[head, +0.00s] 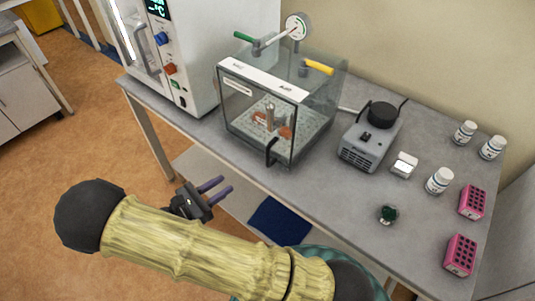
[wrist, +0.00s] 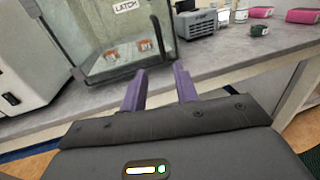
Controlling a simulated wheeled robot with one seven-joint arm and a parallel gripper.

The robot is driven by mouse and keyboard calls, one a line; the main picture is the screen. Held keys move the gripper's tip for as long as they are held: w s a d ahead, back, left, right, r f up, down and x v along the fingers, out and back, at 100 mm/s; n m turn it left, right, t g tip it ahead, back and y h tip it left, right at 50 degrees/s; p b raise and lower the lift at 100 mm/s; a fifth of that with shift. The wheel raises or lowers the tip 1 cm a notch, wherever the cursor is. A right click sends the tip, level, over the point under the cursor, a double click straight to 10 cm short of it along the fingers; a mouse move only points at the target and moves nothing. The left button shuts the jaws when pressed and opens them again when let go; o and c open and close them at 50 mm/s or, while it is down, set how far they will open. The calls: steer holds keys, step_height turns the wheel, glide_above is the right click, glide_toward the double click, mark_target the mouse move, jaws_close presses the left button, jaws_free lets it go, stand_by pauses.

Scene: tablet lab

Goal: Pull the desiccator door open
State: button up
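The desiccator (head: 290,90) is a clear box on the grey bench, with a pressure gauge, a green lever and a yellow lever on top. Its front door (head: 248,118) looks shut and has a black handle (head: 271,150) at its lower right edge. In the wrist view the handle (wrist: 157,36) stands upright beyond the fingers, and a label reading "LATCH" (wrist: 126,5) shows. Orange-brown items stand on a perforated shelf inside. My gripper (head: 219,186) is open and empty, in front of the bench edge, below and left of the handle, not touching it.
An oven-like unit (head: 190,60) stands left of the desiccator. A grey pump (head: 370,138) stands to its right. White bottles (head: 439,181), a green-topped vial (head: 388,214) and pink racks (head: 461,255) are farther right. The bench front edge (head: 215,143) lies between my gripper and the desiccator.

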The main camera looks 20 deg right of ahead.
mark_target(268, 164)
stand_by(0.3)
steer(key=p+x, duration=0.5)
steer(key=x, duration=1.2)
steer(key=shift+w+d, duration=0.15)
steer(key=shift+d, duration=0.1)
steer(key=shift+f, duration=0.1)
jaws_close()
